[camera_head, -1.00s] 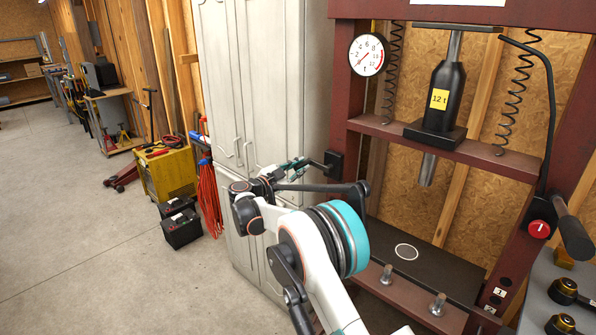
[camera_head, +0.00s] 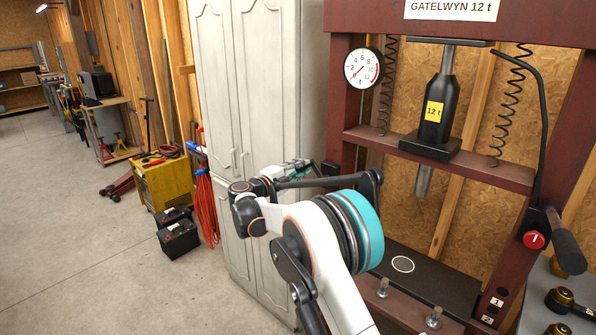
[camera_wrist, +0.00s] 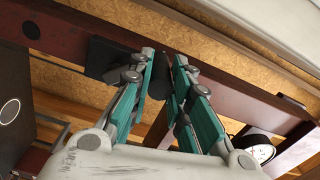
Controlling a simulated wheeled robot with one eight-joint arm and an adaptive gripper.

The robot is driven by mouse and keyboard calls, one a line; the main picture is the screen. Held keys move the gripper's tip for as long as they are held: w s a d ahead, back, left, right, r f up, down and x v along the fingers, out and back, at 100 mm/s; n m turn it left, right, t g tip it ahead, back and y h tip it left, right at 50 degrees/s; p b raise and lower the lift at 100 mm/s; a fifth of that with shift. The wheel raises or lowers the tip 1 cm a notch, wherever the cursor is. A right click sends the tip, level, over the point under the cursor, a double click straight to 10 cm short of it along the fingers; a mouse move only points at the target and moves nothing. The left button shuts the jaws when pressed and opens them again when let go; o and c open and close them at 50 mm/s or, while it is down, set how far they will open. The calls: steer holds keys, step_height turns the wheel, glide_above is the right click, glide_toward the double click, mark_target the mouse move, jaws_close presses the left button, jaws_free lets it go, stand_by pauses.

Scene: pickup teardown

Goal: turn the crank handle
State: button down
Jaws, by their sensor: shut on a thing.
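The crank handle (camera_wrist: 167,88) shows in the wrist view as a dark grip between my two teal-sided fingers. My gripper (camera_wrist: 165,60) is shut on it, and the fingers cover much of it. A black plate or housing (camera_wrist: 106,58) sits on the dark red beam close to the fingertips. In the head view my gripper (camera_head: 298,170) is beside the left post of the press, in front of the pale cabinet. The black housing (camera_head: 331,168) shows in part on that post. The crank handle cannot be made out there.
The dark red press (camera_head: 340,90) carries a 12 t jack (camera_head: 440,95) and a round gauge (camera_head: 363,68). A pale cabinet (camera_head: 240,80) stands close behind my gripper. A black lever (camera_head: 566,240) and red knob (camera_head: 534,240) are at the right. Open floor (camera_head: 90,240) lies left.

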steer(key=shift+s+d+m, duration=0.1)
steer(key=shift+d+m, duration=0.05)
steer(key=shift+m, duration=0.15)
steer(key=c, duration=1.4)
jaws_free()
steer(key=shift+r, duration=0.1)
steer(key=shift+c, duration=0.2)
steer(key=v, duration=1.2)
